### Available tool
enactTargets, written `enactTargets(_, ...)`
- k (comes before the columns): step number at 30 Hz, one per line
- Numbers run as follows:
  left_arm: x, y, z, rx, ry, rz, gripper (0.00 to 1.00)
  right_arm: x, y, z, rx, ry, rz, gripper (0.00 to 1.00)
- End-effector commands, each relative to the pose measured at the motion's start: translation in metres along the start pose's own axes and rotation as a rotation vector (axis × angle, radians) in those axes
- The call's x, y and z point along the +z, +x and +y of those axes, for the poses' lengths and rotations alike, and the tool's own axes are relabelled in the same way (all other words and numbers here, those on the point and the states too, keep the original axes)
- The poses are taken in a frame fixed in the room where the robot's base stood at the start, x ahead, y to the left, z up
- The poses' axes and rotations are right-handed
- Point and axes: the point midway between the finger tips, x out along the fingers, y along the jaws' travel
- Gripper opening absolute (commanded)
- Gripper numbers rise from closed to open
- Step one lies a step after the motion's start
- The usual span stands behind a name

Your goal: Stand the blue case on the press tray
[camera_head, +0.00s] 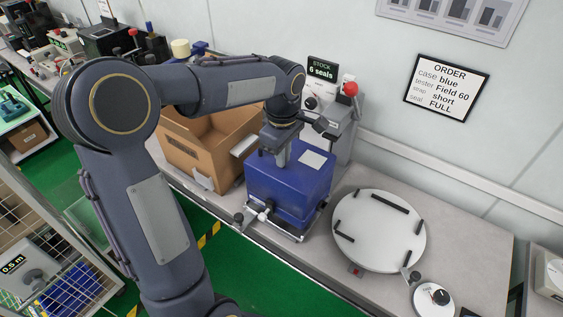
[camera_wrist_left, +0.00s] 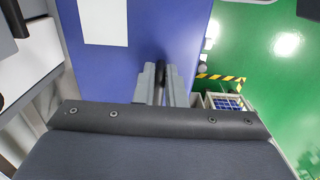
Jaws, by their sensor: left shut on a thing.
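The blue case (camera_head: 290,188) is upright at the press (camera_head: 338,125), with a pale label on its top. It also fills the upper middle of the left wrist view (camera_wrist_left: 150,40). The metal press tray (camera_head: 297,236) shows as a rim with clamps below the case's front; the case hides the rest. I cannot tell whether the case's base touches the tray. My left gripper (camera_head: 281,160) is over the case's top and shut on it, at what looks like a dark handle between the fingers (camera_wrist_left: 160,74). My right gripper is not in view.
An open cardboard box (camera_head: 200,150) stands left of the case. A round white turntable (camera_head: 380,232) with black bars is to the right, with a small dial (camera_head: 433,298) in front. A stock sign reading 6 seals (camera_head: 323,69) and an order board (camera_head: 446,87) are behind.

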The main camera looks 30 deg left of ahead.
Motion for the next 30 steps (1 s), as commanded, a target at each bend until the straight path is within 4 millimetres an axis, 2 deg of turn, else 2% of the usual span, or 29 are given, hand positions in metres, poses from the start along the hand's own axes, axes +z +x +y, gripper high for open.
enactTargets(5, -0.007, 0.009, 0.005, 0.002, 0.0, 0.0, 0.0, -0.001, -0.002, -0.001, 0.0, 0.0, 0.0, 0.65)
enactTargets(12, -0.009, 0.038, 0.005, 0.002, 0.001, 0.0, 0.0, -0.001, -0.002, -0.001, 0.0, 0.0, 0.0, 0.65)
enactTargets(24, -0.008, 0.044, 0.006, 0.004, 0.001, 0.0, 0.0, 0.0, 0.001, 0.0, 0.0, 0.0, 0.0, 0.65)
enactTargets(25, -0.008, 0.045, 0.005, 0.001, 0.001, 0.0, 0.13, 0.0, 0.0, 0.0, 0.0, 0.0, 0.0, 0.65)
enactTargets(30, -0.008, 0.044, 0.005, 0.001, 0.001, 0.0, 0.32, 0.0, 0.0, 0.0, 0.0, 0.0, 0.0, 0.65)
